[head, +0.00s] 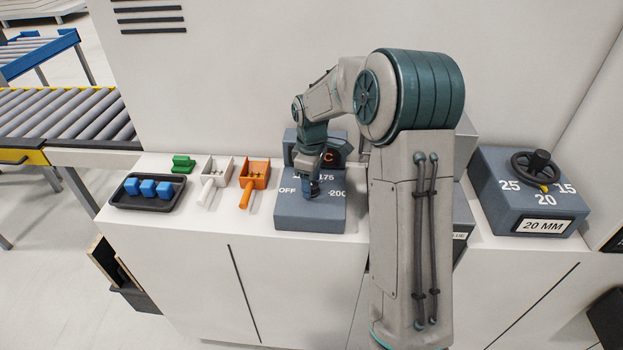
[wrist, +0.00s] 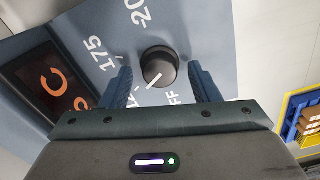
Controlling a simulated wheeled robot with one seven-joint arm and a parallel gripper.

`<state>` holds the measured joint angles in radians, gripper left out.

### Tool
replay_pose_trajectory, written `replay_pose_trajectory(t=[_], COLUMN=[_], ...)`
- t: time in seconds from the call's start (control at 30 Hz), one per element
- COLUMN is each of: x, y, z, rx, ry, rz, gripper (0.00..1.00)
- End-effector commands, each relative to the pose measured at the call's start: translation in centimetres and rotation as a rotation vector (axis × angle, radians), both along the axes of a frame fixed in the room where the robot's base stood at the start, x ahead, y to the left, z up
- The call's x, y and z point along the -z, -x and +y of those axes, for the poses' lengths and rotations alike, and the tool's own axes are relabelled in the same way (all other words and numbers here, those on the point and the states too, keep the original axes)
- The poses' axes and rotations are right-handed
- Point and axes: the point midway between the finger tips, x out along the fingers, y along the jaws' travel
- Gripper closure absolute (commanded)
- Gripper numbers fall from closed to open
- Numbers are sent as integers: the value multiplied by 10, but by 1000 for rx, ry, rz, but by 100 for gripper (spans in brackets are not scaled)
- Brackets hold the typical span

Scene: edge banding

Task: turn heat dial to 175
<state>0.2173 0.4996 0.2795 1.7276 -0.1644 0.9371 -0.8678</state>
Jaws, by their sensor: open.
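The heat control box (head: 308,222) is blue-grey and stands on the white counter, with the labels OFF, 175 and 200 partly showing. My gripper (head: 312,190) is over it in the head view and hides the dial there. In the wrist view the heat dial (wrist: 158,66) is a round black knob with a white pointer line. The line points down and left, toward the partly hidden lettering between OFF and 175. My gripper (wrist: 160,88) is open, with one blue finger on each side of the knob; I cannot tell whether they touch it. A dark display (wrist: 48,86) shows an orange C.
A grey box with a black handwheel (head: 540,165) and a 20 MM label stands at right. Left of the heat box are an orange scoop-like tray (head: 255,176), a white one (head: 217,170), a green piece (head: 183,163) and a black tray (head: 133,203) with blue blocks.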

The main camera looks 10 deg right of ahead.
Motion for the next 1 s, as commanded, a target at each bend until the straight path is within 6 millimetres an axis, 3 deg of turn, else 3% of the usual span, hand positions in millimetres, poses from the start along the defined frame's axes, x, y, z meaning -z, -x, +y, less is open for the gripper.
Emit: replay_pose_trajectory(t=[0.3,0.47,0.77,1.0], x=[3,2,3,3], y=[0,0,0,0], z=[0,0,0,0], rx=[0,0,21,132], ry=[0,0,1,1], rz=[0,0,-1,-1], gripper=[47,89,89,89])
